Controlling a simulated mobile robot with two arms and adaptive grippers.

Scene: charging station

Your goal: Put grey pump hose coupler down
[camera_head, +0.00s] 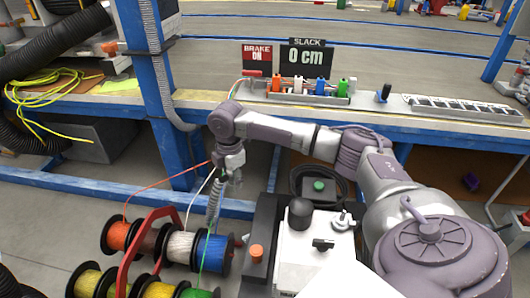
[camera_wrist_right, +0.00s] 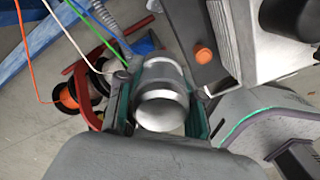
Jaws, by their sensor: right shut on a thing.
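The grey pump hose coupler is a metallic cylinder (camera_wrist_right: 162,95) in the right wrist view. My right gripper (camera_wrist_right: 157,112) is shut around its sides, with one teal-lined finger on each side. In the head view my right gripper (camera_head: 232,174) points down above the floor, between the blue bench frame and the cable spools; the coupler is hard to make out there. A grey ribbed hose (camera_head: 213,207) hangs below the gripper, and it also shows in the right wrist view (camera_wrist_right: 104,14). My left gripper is not in view.
Cable spools on a red stand (camera_head: 181,246) are just below and left of my gripper. A white unit (camera_head: 308,254) with an orange knob (camera_head: 256,253) beside it stands to the right. Thin coloured cables run up to the bench (camera_head: 320,116). A blue post (camera_head: 154,90) rises behind.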

